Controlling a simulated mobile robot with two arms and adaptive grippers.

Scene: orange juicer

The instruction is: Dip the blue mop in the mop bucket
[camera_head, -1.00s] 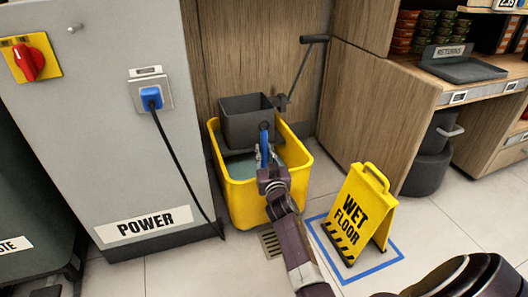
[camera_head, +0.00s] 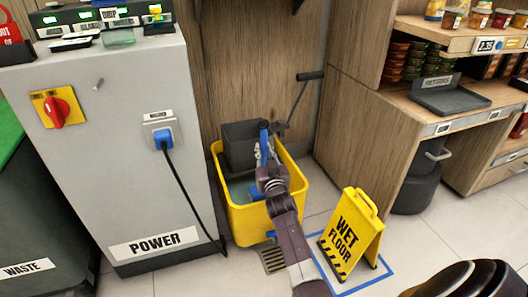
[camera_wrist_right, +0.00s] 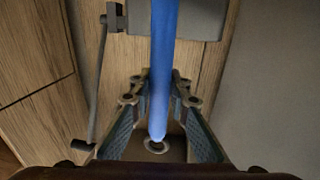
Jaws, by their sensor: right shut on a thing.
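The blue mop (camera_head: 264,134) shows as a short length of blue handle above my right gripper (camera_head: 264,163). In the right wrist view the blue handle (camera_wrist_right: 163,60) runs between the two fingers of my right gripper (camera_wrist_right: 160,105), which is shut on it. The yellow mop bucket (camera_head: 235,215) stands on the floor with a dark grey wringer (camera_head: 240,148) at its back and bluish water inside. My right gripper and forearm cover part of the bucket, and I cannot make out the mop's head. My left gripper is not in view.
A grey power cabinet (camera_head: 95,170) with a plugged-in black cable (camera_head: 190,200) stands left of the bucket. A yellow wet floor sign (camera_head: 350,238) stands to the right. The wringer's lever (camera_head: 297,100) rises behind the bucket, near the wooden wall. A floor drain (camera_head: 272,260) lies in front.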

